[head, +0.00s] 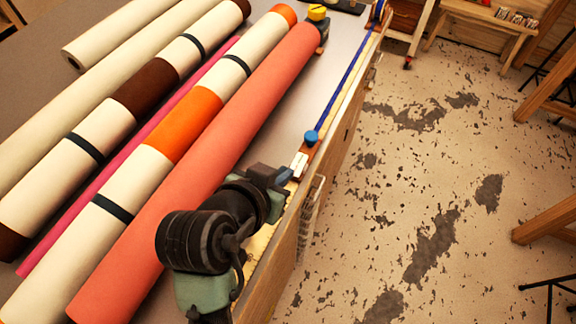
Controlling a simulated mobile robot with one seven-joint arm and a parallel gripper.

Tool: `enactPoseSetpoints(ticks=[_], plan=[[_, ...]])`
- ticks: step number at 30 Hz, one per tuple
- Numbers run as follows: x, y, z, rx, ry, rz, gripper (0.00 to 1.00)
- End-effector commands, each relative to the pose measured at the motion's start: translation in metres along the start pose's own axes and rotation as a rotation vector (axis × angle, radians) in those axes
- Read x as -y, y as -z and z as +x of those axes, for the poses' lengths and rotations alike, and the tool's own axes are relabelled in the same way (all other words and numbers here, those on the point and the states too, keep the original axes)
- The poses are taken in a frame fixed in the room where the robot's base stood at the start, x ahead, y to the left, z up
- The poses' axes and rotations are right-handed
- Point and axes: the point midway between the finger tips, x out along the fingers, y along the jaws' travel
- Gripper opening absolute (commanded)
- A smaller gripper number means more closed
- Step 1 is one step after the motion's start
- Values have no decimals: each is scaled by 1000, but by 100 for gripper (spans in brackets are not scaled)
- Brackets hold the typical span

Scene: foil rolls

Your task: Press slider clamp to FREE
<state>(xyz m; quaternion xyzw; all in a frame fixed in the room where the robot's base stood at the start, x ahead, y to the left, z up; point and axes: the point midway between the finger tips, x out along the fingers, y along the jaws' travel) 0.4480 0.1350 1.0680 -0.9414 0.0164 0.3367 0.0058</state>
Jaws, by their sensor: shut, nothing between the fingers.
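The slider clamp appears to be the small white and reddish block (299,163) on the table's right edge, with a round blue knob (311,138) just beyond it. Any FREE marking is too small to read. My gripper (287,176) is shut and empty, low over the table edge at the near side of the white block. I cannot tell whether the fingertips touch the block. My wrist and forearm hide the edge nearer to me.
A blue strip (346,83) runs along the table edge beyond the knob. Large rolls lie on the grey table (285,112) to the left, the salmon roll (200,165) closest to my arm. A yellow-topped object (317,13) stands at the far end.

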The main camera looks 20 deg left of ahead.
Motion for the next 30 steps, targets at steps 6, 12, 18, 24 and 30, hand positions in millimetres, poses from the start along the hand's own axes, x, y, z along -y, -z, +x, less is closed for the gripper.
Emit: enactPoseSetpoints(ticks=[6,12,18,24,30], plan=[[0,-5,-39,0,2,-1,0],[0,-7,-54,0,0,-1,0],[0,-7,-55,1,-1,0,0],[0,-7,-55,1,-1,0,0],[0,-7,-55,0,-1,0,0]])
